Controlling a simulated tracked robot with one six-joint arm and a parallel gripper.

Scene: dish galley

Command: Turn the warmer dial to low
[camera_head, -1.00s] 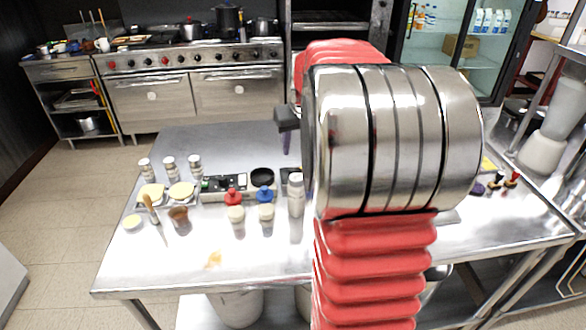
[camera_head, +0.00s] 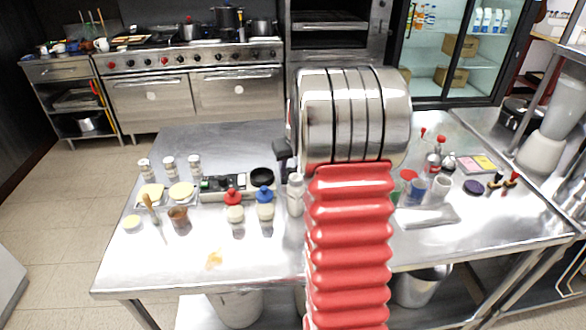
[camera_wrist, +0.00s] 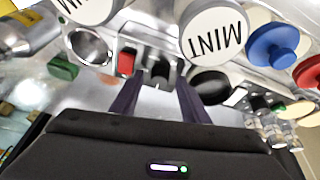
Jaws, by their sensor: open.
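A small metal box (camera_wrist: 148,48) shows in the wrist view, with a red rocker switch (camera_wrist: 126,63) and a dark knob (camera_wrist: 160,72), which looks like the warmer dial. My gripper (camera_wrist: 155,88) is open, its two dark fingers pointing toward the box, one on each side of the knob. I cannot tell if either finger touches it. The dial's setting is not readable. In the head view my gripper (camera_head: 285,164) is low over the table, and my arm and fingers hide most of the box.
Two white jar lids marked MINT (camera_wrist: 217,34) crowd the box in the wrist view. A black round dish (camera_head: 262,177), a red-capped bottle (camera_head: 234,207) and a blue-capped bottle (camera_head: 265,205) stand close by on the steel table (camera_head: 150,270). The table's front left is mostly clear.

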